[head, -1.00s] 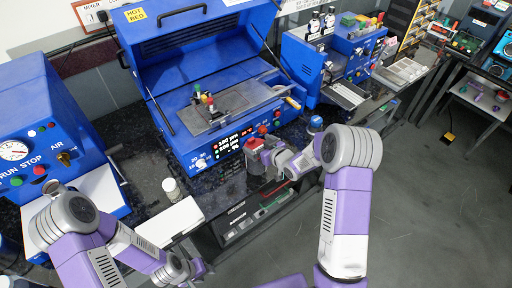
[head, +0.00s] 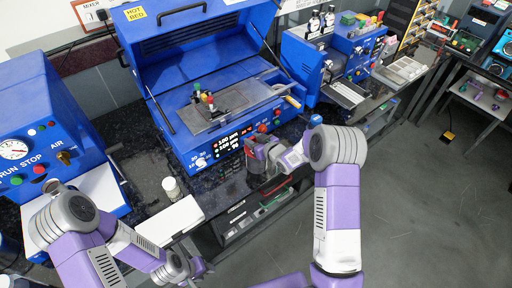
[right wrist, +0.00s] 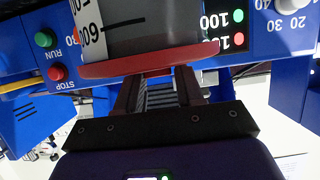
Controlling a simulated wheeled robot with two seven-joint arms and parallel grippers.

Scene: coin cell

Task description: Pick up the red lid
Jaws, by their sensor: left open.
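The red lid (right wrist: 150,58) shows in the right wrist view as a flat disc on the end of a grey beaker with black scale marks (right wrist: 140,25); this view is upside down. My right gripper (right wrist: 158,78) has its fingers apart, with the tips at the near edge of the lid. I cannot tell whether they touch it. In the head view the beaker (head: 254,168) stands in front of the blue hot bed, partly hidden by my right gripper. My left gripper (head: 196,268) is open and empty, low in the head view, away from the lid.
The blue hot bed machine (head: 215,150) stands close behind the beaker. A small white-capped jar (head: 171,188) and a white box (head: 168,222) are to the left on the dark bench. A blue machine with a gauge (head: 35,125) is at far left. Open floor lies at right.

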